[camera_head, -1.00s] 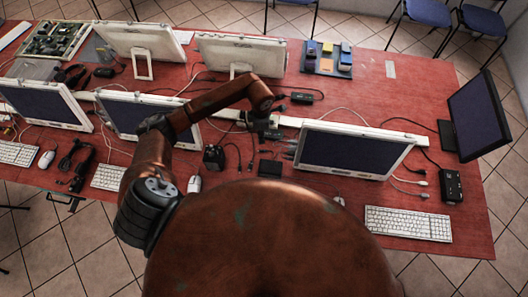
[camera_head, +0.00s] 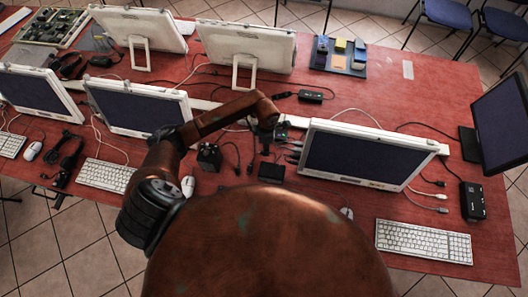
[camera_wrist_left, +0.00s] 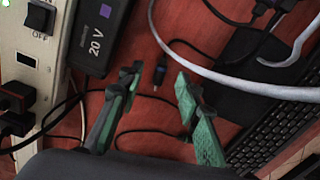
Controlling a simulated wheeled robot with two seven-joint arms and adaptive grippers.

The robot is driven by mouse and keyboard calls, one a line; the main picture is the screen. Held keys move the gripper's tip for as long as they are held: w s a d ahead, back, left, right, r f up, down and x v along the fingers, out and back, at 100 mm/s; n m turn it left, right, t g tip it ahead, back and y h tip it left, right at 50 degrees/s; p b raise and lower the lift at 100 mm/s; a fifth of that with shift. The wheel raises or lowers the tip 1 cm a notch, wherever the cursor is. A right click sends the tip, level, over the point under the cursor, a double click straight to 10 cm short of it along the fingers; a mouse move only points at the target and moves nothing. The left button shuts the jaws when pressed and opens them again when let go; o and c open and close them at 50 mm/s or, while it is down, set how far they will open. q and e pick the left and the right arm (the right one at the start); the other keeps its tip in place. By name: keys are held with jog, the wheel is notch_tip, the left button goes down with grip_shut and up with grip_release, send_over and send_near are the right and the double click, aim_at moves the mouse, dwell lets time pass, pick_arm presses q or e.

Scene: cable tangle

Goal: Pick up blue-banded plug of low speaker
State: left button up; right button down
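My left gripper (camera_head: 266,148) points down at the table left of the front right monitor. In the left wrist view the left gripper (camera_wrist_left: 158,78) is open, with its two greenish fingers apart. A small dark plug (camera_wrist_left: 160,73) on a thin black cable lies on the red table, seen between the fingertips and not gripped. I cannot make out a blue band on it. A small black boxy device (camera_head: 209,157) and a flatter black box (camera_head: 271,172) stand near the gripper. I cannot tell which is the low speaker. My right gripper is not in view.
A white power strip (camera_wrist_left: 34,55) and a black adapter marked 20 V (camera_wrist_left: 98,35) lie beside the plug. A white cable (camera_wrist_left: 220,78) and a black keyboard (camera_wrist_left: 275,130) are on the other side. The front right monitor (camera_head: 362,158) stands close to my gripper.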

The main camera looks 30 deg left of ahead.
pick_arm(q)
jog(key=shift+s+f, duration=0.1)
jog(key=shift+f, duration=1.45)
jog(key=c, duration=0.9)
jog(key=shift+o, duration=0.2)
jog(key=shift+r, duration=0.1)
jog(key=shift+r, duration=0.2)
notch_tip(320, 180, up, 2)
jog(key=shift+a+r+b, duration=0.1)
jog(key=shift+r+b, duration=0.1)
jog(key=shift+b, duration=0.1)
jog(key=s+d+r+b, duration=0.1)
jog(key=s+d+r, duration=0.2)
jog(key=s+r, duration=0.7)
jog(key=s, duration=0.3)
jog(key=shift+s+d, duration=0.25)
jog(key=shift+s, duration=0.05)
